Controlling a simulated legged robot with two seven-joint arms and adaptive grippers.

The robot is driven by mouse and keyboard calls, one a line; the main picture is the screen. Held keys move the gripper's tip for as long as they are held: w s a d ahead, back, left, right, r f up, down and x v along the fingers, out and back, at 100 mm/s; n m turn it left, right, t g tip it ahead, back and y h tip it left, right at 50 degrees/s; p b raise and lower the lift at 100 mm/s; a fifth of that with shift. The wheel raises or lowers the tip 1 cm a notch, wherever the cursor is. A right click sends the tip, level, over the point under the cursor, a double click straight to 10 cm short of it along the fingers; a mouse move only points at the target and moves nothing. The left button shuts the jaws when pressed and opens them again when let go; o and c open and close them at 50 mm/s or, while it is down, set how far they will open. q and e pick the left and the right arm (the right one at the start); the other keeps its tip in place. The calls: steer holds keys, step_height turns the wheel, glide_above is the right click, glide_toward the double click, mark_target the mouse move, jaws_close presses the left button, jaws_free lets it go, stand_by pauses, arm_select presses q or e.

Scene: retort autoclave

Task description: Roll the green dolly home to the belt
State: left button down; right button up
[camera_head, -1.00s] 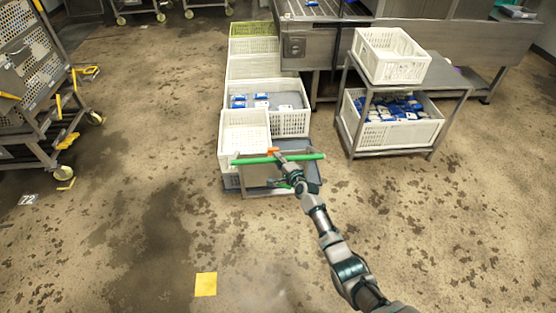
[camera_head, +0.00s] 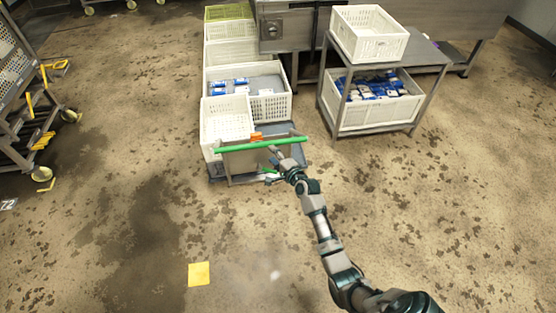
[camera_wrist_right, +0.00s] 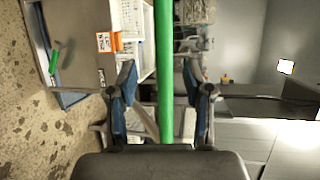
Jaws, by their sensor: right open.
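The green dolly shows as a green push bar (camera_head: 240,147) over a grey panel and a low blue-grey deck (camera_head: 292,153), at the near end of a row of white crates. An orange tag (camera_head: 257,137) is at the bar. My right gripper (camera_head: 275,151) is at the bar, right of its middle. In the right wrist view the open fingers (camera_wrist_right: 164,88) stand on either side of the green bar (camera_wrist_right: 164,55), with gaps to both. The belt is probably the steel machine (camera_head: 285,32) behind the crates. My left gripper is not in view.
A front white crate (camera_head: 226,121) looks empty; the crate behind (camera_head: 270,107) holds blue-and-white packs. A steel table (camera_head: 418,97) with crates stands at right. A wheeled rack (camera_head: 22,105) is at left. A yellow floor mark (camera_head: 199,273) lies in front, on stained open floor.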

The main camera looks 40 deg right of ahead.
steer(key=v, duration=0.3)
steer(key=shift+s, duration=0.1)
stand_by(0.3)
